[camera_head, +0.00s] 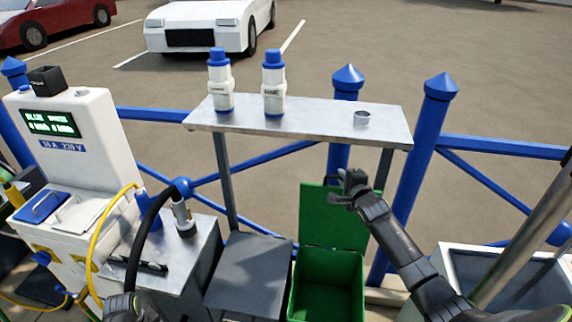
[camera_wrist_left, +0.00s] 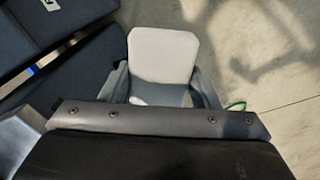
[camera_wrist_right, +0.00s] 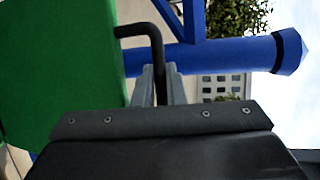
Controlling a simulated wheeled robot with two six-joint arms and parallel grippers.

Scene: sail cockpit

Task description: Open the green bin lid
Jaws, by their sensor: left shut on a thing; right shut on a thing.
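The green bin (camera_head: 356,285) stands at the lower middle of the head view. Its green lid (camera_head: 320,220) is raised nearly upright at the back, and the bin's inside shows. My right gripper (camera_head: 347,190) is at the lid's upper right edge. In the right wrist view, the right gripper (camera_wrist_right: 160,85) is shut on a dark bent handle (camera_wrist_right: 154,42) beside the green lid (camera_wrist_right: 60,70). In the left wrist view, my left gripper (camera_wrist_left: 163,88) is shut on a pale block (camera_wrist_left: 163,55). The left fingers are not clear in the head view.
A metal shelf (camera_head: 310,115) with two blue-capped bottles stands behind the bin. Blue posts (camera_head: 418,170) and rails run behind. A charging pedestal (camera_head: 75,150) with yellow and black cables is at left. A grey box (camera_head: 250,262) adjoins the bin; a planter-like box (camera_head: 480,255) is at right.

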